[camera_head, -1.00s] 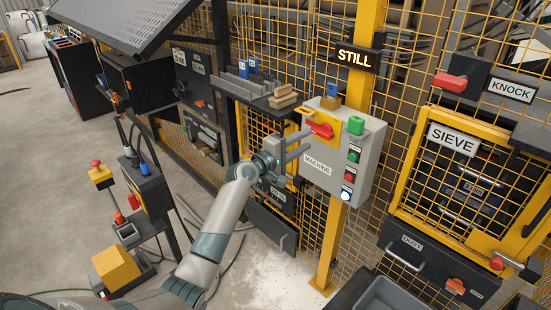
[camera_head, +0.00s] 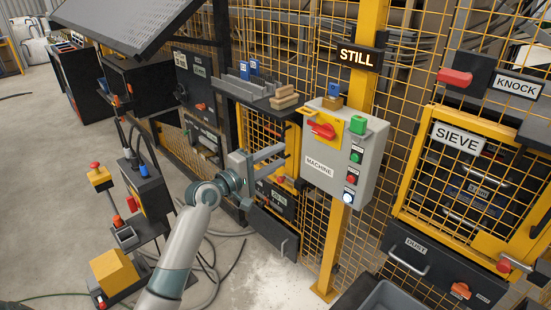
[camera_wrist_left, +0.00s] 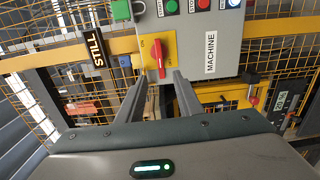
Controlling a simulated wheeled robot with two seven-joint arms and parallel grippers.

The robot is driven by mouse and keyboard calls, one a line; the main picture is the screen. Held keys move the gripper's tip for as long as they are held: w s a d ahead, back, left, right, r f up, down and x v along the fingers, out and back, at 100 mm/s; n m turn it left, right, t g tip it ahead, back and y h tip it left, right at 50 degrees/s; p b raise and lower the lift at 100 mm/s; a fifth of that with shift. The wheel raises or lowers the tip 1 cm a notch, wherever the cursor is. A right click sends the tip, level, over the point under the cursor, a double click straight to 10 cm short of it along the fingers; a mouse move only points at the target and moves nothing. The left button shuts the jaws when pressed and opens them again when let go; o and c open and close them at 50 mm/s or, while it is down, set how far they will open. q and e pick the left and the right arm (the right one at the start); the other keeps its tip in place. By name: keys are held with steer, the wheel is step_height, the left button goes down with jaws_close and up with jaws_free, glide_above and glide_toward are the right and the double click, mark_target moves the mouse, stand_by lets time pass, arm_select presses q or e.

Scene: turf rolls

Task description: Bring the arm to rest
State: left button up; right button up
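The grey machine box (camera_head: 319,169) hangs on the yellow post of the fence, with a red rotary handle (camera_head: 322,130) on a yellow plate. In the left wrist view the red handle (camera_wrist_left: 160,58) lies ahead of my fingertips, and the box (camera_wrist_left: 205,20) fills the upper middle. My left gripper (camera_head: 284,153) is to the left of the box in the head view. Its two fingers (camera_wrist_left: 159,82) stand apart with nothing between them, and look clear of the handle. My right gripper is in neither view.
A shelf with wooden blocks (camera_head: 284,101) is above my left gripper. The sieve door (camera_head: 456,137) and a grey bin (camera_head: 388,298) are at the right. A black stand with a yellow block (camera_head: 114,270) is at the left. Open floor lies beyond it.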

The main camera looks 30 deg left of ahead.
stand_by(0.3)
arm_select(q)
steer(key=s+f+m+g+y, duration=0.1)
steer(key=s+f+g+y, duration=0.15)
steer(key=f, duration=1.55)
steer(key=s+f+m+g+y, duration=0.2)
steer(key=s+f+g, duration=0.1)
steer(key=f, duration=1.5)
steer(key=s+f+m+g, duration=0.2)
steer(key=s+f, duration=0.6)
steer(key=f, duration=0.6)
steer(key=s+d+f+m+g+y+b, duration=0.1)
steer(key=s+d+f+m+g, duration=0.15)
steer(key=s+f, duration=0.85)
steer(key=s+d+f+m+g, duration=0.1)
steer(key=s+f+m+g, duration=0.15)
steer(key=s+f, duration=0.85)
steer(key=s+d+f+m+g, duration=0.1)
steer(key=s+f+m, duration=0.1)
steer(key=s, duration=0.7)
steer(key=s+d+f+m+g, duration=0.1)
steer(key=s+f+m, duration=0.1)
steer(key=s, duration=0.8)
steer(key=s+d+f+m+g, duration=0.1)
steer(key=s+d+m, duration=0.1)
steer(key=s, duration=0.8)
steer(key=shift+s+f+m+y, duration=0.25)
steer(key=shift+f+m+y, duration=0.1)
steer(key=shift+f+m, duration=0.05)
